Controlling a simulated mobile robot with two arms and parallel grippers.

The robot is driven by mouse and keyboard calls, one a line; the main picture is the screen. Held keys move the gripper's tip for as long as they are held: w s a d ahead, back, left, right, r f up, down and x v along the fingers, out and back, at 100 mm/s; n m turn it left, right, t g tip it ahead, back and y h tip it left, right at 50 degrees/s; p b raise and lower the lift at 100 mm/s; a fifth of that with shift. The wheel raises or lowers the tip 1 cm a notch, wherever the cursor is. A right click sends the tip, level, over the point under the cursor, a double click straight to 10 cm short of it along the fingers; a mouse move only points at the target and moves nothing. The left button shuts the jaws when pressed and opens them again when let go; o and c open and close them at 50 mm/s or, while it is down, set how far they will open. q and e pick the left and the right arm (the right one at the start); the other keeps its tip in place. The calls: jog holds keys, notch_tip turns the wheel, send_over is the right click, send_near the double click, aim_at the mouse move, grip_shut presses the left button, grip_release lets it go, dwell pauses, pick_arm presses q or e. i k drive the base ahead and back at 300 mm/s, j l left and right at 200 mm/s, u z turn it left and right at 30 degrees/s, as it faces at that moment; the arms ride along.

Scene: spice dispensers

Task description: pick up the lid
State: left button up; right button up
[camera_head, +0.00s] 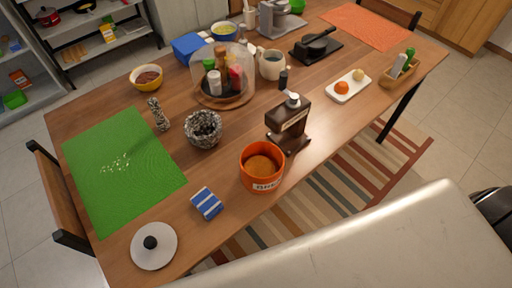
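A round, pale grey-white lid (154,255) with a black knob lies flat at the near left corner of the wooden table (115,249), knob up. It is just in front of the green placemat (125,200), and nothing is on it. An open orange pot (262,170) with brown contents and a label stands at the table's near edge, to the right of the lid. Neither of my grippers shows in the head view.
A blue-and-white packet (207,203) lies between lid and pot. A dark brown grinder (288,125) and a speckled mortar (203,130) stand behind. Pale crumbs lie on the placemat. A wooden chair (60,195) stands at the table's left side. Bare tabletop surrounds the packet.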

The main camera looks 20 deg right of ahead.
aim_at(153, 246)
jog(key=u, duration=0.9)
jog(key=l+z, duration=0.15)
jog(key=z, duration=0.25)
jog(key=l+z, duration=0.15)
jog(key=z, duration=0.25)
jog(key=l+z, duration=0.15)
jog(key=z, duration=0.3)
jog(key=u, duration=1.65)
jog(key=j+u, duration=0.05)
